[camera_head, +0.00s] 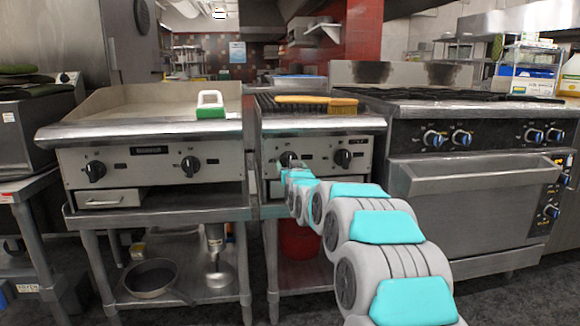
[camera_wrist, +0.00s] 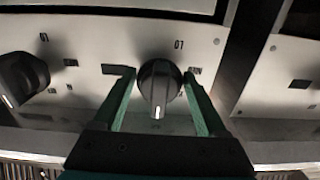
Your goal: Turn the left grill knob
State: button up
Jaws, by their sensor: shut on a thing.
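The grill (camera_head: 320,125) stands between the griddle and the range, with two black knobs on its front panel. Its left knob (camera_head: 287,158) is at the end of my arm, partly covered by my gripper (camera_head: 290,169). In the wrist view the black left knob (camera_wrist: 158,92) sits between the two green fingers of my gripper (camera_wrist: 159,78), which is shut on it. The knob's white mark points down in that view, towards the gripper's palm. The grill's right knob (camera_head: 343,158) is clear in the head view; it shows at the left edge of the wrist view (camera_wrist: 22,78).
The griddle (camera_head: 140,132) with two knobs stands at left, and the range (camera_head: 480,150) with blue-ringed knobs and an oven handle at right. A brush (camera_head: 342,106) lies on the grill. A green-and-white scrubber (camera_head: 210,106) stands on the griddle. A pan (camera_head: 152,278) lies below.

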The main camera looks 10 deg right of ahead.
jog(key=shift+f, duration=0.2)
jog(key=o, duration=1)
jog(key=shift+o, duration=0.3)
jog(key=shift+r, duration=0.1)
jog(key=shift+s, duration=0.15)
jog(key=shift+s+r, duration=0.2)
jog(key=shift+s, duration=0.35)
jog(key=s, duration=0.6)
jog(key=shift+s+f, duration=0.2)
jog(key=shift+s, duration=0.05)
